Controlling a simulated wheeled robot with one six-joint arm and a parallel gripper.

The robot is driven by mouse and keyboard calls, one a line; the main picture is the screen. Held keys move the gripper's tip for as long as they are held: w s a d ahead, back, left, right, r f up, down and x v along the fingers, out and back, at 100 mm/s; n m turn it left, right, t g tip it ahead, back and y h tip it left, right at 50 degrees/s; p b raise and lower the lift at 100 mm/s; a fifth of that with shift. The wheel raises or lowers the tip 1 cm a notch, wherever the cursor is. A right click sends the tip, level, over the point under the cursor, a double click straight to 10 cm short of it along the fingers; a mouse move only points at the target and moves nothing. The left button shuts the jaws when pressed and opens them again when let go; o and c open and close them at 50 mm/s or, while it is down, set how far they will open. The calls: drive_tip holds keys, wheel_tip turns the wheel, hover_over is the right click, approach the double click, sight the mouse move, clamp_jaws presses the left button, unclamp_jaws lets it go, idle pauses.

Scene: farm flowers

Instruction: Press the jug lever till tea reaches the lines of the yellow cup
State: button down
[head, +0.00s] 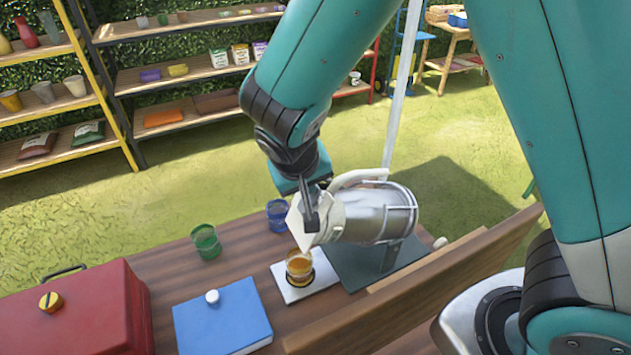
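The silver jug (375,213) with a white spout end and white handle lies tilted on its side above a dark grey stand plate (345,263). Its white spout points left and down over the yellow cup (299,266). The cup stands upright on a white pad (290,291) and looks amber; its lines and exact tea level are too small to read. My gripper (311,222) is at the jug's white spout end, with a dark finger against or just in front of it. The lever is not clearly distinguishable there. The gripper's opening is hidden.
A green cup (206,242) and a blue cup (277,215) stand on the wooden table behind the yellow cup. A blue book-like box (222,318) with a white knob and a red box (75,315) lie left. A wooden rail (440,283) runs along the near right edge.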

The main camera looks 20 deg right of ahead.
drive_tip(key=shift+d+f+b, duration=0.25)
drive_tip(key=shift+d+b, duration=0.05)
drive_tip(key=shift+d, duration=0.2)
drive_tip(key=shift+a+r, duration=0.15)
drive_tip(key=shift+r, duration=0.05)
drive_tip(key=shift+a, duration=0.8)
drive_tip(key=shift+p, duration=0.3)
drive_tip(key=shift+a+r, duration=0.2)
drive_tip(key=shift+a, duration=0.1)
drive_tip(key=s+a+r+b, duration=0.1)
drive_tip(key=s+a+r, duration=0.3)
drive_tip(key=r, duration=0.6)
drive_tip(key=shift+a, duration=1.25)
drive_tip(key=shift+d+f, duration=0.1)
drive_tip(key=shift+d, duration=0.05)
